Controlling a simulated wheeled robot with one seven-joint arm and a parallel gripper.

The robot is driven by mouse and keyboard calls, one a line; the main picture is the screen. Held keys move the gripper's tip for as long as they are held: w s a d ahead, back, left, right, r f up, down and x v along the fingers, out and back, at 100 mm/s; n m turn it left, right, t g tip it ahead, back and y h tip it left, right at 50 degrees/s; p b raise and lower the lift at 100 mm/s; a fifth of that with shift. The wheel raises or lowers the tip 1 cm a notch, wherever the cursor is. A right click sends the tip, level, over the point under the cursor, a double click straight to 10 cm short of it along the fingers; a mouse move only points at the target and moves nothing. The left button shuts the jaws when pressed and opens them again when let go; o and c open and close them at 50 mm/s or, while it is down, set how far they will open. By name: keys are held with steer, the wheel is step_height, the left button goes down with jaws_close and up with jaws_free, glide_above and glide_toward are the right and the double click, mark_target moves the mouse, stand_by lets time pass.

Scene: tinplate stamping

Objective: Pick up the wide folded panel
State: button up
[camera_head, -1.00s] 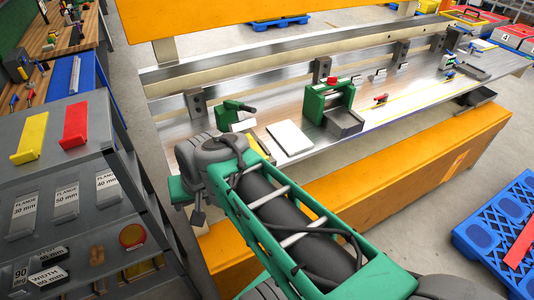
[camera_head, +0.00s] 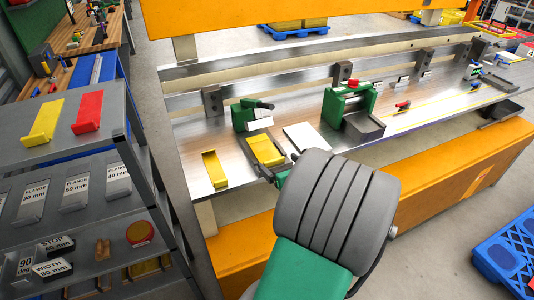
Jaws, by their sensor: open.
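A broad yellow folded panel (camera_head: 265,149) lies on the steel bench, and a narrower yellow folded piece (camera_head: 214,169) lies to its left. On the grey shelf at left are a yellow folded piece (camera_head: 42,122) and a red one (camera_head: 88,109). I cannot tell for certain which is the wide panel; the broad one on the bench looks widest. My gripper (camera_head: 269,173) is small and mostly hidden behind my grey arm link, close to the near edge of the broad yellow panel. It is open, and I see nothing held.
A green clamp-like tool (camera_head: 251,115) stands behind the yellow panel. The orange beam (camera_head: 430,190) runs along the bench front. A blue pallet (camera_head: 508,245) lies at right.

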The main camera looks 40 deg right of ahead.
steer(key=x, duration=0.2)
steer(key=shift+w+f, duration=0.1)
steer(key=shift+w, duration=0.3)
steer(key=shift+c, duration=0.3)
steer(key=c, duration=1.5)
